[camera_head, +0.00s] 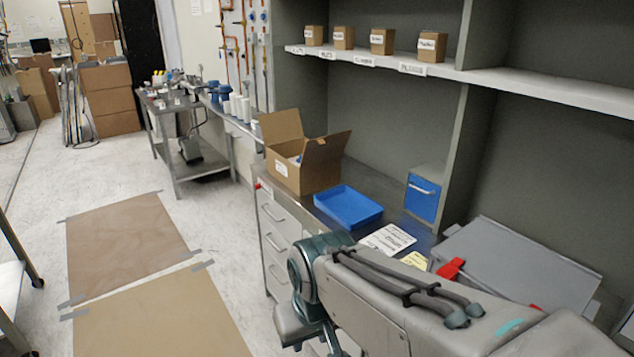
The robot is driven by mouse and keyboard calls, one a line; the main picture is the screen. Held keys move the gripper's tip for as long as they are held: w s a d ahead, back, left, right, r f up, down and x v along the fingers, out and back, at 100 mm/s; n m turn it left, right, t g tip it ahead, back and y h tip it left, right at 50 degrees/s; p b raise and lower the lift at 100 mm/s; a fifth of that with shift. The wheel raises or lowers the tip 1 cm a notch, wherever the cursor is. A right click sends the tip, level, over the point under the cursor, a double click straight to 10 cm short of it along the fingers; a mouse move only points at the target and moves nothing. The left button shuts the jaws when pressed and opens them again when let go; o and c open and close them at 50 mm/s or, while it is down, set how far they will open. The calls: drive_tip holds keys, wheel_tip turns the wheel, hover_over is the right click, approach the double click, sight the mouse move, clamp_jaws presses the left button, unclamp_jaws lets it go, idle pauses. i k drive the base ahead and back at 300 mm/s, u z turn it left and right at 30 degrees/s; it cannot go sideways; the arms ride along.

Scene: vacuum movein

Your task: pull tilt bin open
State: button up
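The tilt bin (422,198) is a blue-fronted box with a pale handle across its upper front. It sits in a grey housing on the counter, against the upright divider of the shelf unit. Its front looks upright and shut. My arm reaches in from the lower right and bends down in front of the counter, well short of the bin in the picture. My gripper's fingers do not show, so its opening is hidden.
An open cardboard box (301,155) and a blue tray (348,206) stand left of the bin on the counter. Paper labels (388,239) lie in front. A grey lidded case (520,265) lies to the right. Small boxes line the shelf (490,78). The floor at left is mostly clear.

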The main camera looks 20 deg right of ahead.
sight(423, 196)
drive_tip(key=u, duration=0.6)
drive_tip(key=i, duration=0.25)
drive_tip(key=z, duration=2)
